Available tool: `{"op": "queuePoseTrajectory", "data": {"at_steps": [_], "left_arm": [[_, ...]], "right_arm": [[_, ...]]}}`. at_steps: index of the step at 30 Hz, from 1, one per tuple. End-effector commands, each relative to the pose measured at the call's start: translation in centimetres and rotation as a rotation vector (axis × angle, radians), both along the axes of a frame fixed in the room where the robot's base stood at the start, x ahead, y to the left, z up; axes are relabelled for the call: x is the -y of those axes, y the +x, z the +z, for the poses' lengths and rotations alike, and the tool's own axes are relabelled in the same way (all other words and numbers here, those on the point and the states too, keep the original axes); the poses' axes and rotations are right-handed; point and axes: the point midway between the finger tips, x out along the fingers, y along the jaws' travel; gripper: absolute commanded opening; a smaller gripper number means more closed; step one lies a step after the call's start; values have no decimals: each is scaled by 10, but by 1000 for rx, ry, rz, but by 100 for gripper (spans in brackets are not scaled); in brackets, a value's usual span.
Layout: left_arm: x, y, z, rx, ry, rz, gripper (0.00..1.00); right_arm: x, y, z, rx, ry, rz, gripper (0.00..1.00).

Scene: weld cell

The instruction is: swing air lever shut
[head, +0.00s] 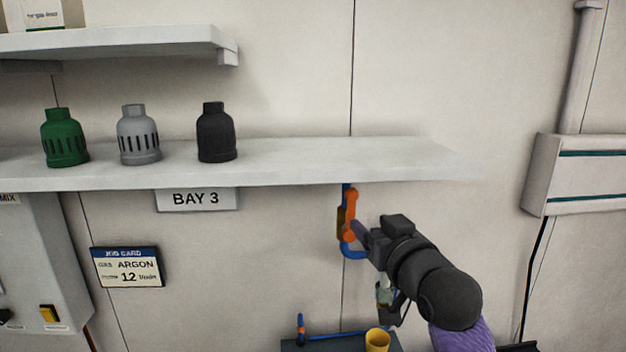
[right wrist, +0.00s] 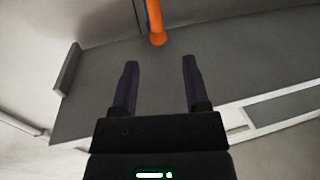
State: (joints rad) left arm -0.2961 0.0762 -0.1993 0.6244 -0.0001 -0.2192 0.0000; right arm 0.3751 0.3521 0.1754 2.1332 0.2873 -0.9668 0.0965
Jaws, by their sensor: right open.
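The orange air lever (head: 351,215) hangs upright on a blue pipe (head: 354,252) against the wall, just under the shelf's front edge. In the right wrist view the rounded end of the orange lever (right wrist: 158,37) shows beyond my fingertips. My right gripper (head: 361,230) is at the lever's right side in the head view. In the right wrist view its two dark fingers (right wrist: 160,65) are apart with nothing between them, and the lever end lies ahead of the gap. I cannot tell whether a finger touches the lever. My left gripper is not in view.
A grey shelf (head: 290,165) runs just above the lever, with green (head: 64,138), grey (head: 138,136) and black (head: 216,133) caps on it. A yellow cup (head: 377,341) stands below. A wall box (head: 575,175) is at right. A job card (head: 127,267) reads ARGON 12.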

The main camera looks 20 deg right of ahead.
Motion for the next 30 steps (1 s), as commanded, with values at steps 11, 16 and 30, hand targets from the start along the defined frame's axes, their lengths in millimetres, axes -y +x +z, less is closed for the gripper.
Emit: {"op": "queuePoseTrajectory", "data": {"at_steps": [11,16,30], "left_arm": [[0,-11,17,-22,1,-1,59],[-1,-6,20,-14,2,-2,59],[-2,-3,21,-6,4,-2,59]], "right_arm": [[4,71,4,3,2,1,59],[5,91,3,4,0,1,59],[5,98,1,4,-1,1,40]]}}
